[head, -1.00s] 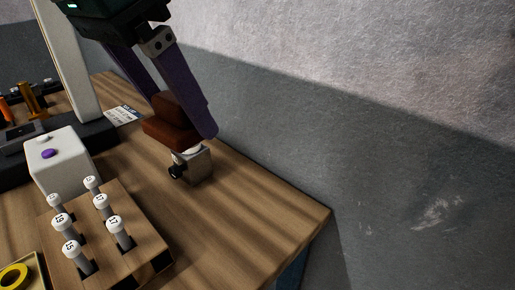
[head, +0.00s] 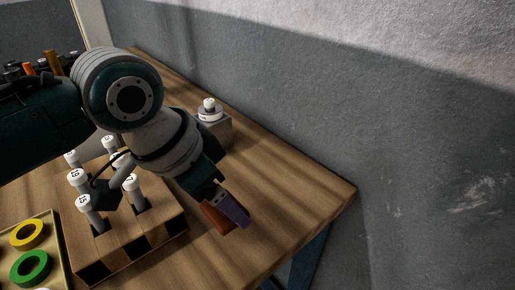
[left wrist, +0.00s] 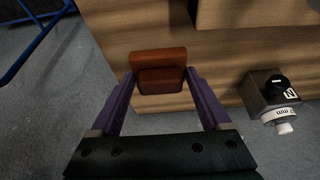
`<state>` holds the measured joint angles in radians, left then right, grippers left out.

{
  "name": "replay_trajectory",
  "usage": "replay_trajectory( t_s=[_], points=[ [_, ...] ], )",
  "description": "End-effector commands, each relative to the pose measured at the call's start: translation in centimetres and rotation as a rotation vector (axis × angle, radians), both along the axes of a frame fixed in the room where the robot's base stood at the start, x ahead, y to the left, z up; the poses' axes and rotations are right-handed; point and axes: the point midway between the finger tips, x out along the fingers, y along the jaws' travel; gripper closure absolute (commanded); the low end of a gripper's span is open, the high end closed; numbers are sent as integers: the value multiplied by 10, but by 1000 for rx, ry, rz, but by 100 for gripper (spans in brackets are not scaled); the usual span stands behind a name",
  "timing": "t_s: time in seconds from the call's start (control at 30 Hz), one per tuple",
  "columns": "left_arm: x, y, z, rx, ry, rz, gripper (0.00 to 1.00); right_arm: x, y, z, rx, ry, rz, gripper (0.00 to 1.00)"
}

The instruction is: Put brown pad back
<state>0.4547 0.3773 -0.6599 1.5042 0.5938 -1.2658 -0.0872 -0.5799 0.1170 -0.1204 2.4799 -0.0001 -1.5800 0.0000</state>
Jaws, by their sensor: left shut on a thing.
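My left gripper (head: 228,212) has purple fingers and is shut on the brown pad (head: 214,219). The reddish-brown pad also shows between the fingertips in the left wrist view (left wrist: 158,57). The gripper and pad are over the table's right part, near its edge, right of the wooden gauge block (head: 165,226). The pad's height above the table is hard to judge. A grey block (head: 216,133) with a white knobbed top stands behind the gripper, apart from the pad; it also shows at the right in the left wrist view (left wrist: 258,91). My right gripper is out of view.
The wooden block carries several white-capped, numbered pins. A tray (head: 57,238) with a yellow ring (head: 27,235) and a green ring (head: 31,268) lies at the front left. My left arm hides much of the table's left side. The table's right corner is bare.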

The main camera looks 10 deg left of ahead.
Motion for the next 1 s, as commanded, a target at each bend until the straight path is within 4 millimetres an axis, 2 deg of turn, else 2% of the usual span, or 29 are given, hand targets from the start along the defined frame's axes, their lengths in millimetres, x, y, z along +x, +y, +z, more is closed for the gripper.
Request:
replay_trajectory(
  t_s=[0.27,0.7,0.73,0.87,1.0],
  points=[
    [-1,0,-37,0,2,0,64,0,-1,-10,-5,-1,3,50],
    [0,0,-44,0,0,-1,64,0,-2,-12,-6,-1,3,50],
    [0,0,-42,0,0,-1,16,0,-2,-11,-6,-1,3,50],
    [0,0,-42,0,0,-1,2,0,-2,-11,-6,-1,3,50],
    [0,0,-42,1,1,-1,0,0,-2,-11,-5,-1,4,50]
  ],
)
